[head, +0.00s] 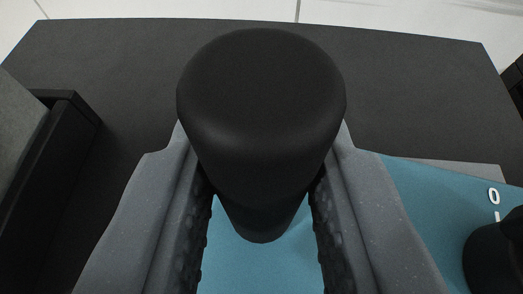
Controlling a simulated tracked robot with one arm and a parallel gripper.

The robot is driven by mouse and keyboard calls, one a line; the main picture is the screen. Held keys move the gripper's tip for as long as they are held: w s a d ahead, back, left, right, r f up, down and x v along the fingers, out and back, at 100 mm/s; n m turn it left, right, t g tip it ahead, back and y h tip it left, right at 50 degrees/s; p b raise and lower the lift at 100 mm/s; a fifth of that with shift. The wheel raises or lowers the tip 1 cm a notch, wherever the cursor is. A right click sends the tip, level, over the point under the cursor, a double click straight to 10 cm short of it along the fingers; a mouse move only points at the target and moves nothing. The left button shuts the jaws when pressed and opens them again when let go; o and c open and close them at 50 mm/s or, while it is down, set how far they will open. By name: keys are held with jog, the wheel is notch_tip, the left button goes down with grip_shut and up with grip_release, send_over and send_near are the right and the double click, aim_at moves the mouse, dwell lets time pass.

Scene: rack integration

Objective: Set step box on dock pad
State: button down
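A blue panel with a white "0" and a mark below it (425,195) shows at the lower right and between my fingers. It appears to be the top of the step box, though its sides are hidden. A thick black round knob (262,85) stands up from it in the middle of the view. My gripper (262,150) has a grey finger on each side of the knob, and the ribbed pads appear to press on its narrower lower part. I cannot pick out the dock pad for certain. The fingers and knob hide much of the panel.
A dark flat surface (420,85) lies beyond the knob, mostly bare, with a pale tiled floor (200,8) past its far edge. A black-edged grey object (70,115) stands at the left. A second black knob (495,255) is at the lower right.

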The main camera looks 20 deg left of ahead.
jog(key=c, duration=1.1)
grip_release()
jog(key=b+v, duration=0.1)
jog(key=v, duration=1.2)
jog(key=shift+s+d, duration=0.15)
jog(key=shift+s, duration=0.2)
jog(key=s+d+r+m+t+h+b, duration=0.1)
jog(key=s+d+r, duration=0.3)
jog(key=d+r, duration=0.6)
jog(key=s+d+r+m+t+h+b, duration=0.1)
jog(key=s+d+r+m+h+b, duration=0.2)
jog(key=d+r, duration=0.8)
jog(key=shift+s+d+t+h, duration=0.4)
jog(key=shift+s+d, duration=0.05)
jog(key=shift+s, duration=0.5)
